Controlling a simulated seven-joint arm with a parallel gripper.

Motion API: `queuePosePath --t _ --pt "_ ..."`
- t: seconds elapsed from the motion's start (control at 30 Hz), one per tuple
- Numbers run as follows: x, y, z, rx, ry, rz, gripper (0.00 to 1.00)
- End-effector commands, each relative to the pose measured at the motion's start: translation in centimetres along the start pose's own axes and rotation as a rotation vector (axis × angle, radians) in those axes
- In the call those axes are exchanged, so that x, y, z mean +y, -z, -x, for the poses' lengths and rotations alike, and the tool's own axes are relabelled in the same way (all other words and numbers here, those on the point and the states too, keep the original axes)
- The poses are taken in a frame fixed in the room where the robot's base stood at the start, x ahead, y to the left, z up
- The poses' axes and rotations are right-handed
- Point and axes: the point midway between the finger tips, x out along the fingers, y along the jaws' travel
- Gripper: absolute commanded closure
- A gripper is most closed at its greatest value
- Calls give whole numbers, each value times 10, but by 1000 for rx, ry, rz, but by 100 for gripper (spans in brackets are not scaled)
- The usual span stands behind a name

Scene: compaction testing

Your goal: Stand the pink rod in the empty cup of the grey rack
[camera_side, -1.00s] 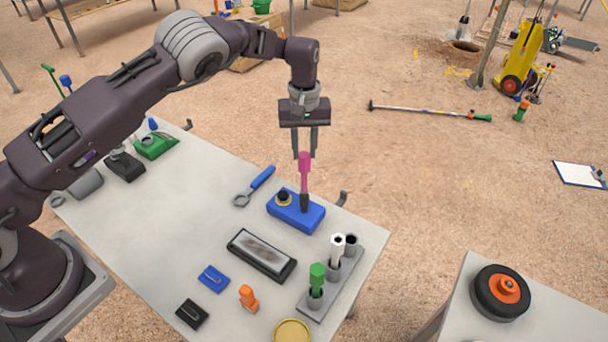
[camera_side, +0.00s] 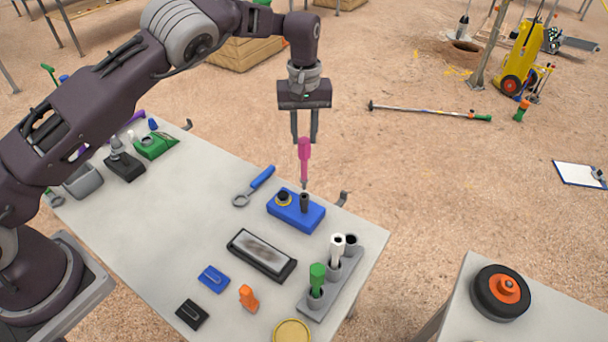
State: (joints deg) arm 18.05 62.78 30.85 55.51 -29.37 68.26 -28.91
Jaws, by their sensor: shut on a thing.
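The pink rod (camera_side: 304,154) hangs upright between the fingertips of my gripper (camera_side: 304,140), which is shut on its top. The rod's thin lower end is just above, or at the mouth of, a dark socket on the blue block (camera_side: 309,217); I cannot tell if they touch. The grey rack (camera_side: 318,308) lies near the table's right corner. Its front cup holds a green rod (camera_side: 317,279) and its middle cup holds a white rod (camera_side: 337,245). The dark-mouthed cup (camera_side: 351,241) at its far end looks empty.
A blue-handled ring tool (camera_side: 262,179) lies left of the blue block. A black-framed tray (camera_side: 262,255), an orange piece (camera_side: 248,297), a blue pad (camera_side: 213,278) and a yellow lid (camera_side: 292,332) are nearer. A metal hook (camera_side: 343,198) stands at the table edge.

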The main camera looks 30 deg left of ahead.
Motion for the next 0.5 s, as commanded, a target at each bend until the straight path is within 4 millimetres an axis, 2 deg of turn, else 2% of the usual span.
queuePosePath --t 0.17,0.27,0.37,0.5 --pt "3 -3 0 0 0 -15 100" --pt "18 -16 -1 1 -1 -86 100" --pt "42 -41 -3 1 -1 -217 100" --pt "78 -85 -5 2 -2 -431 100"
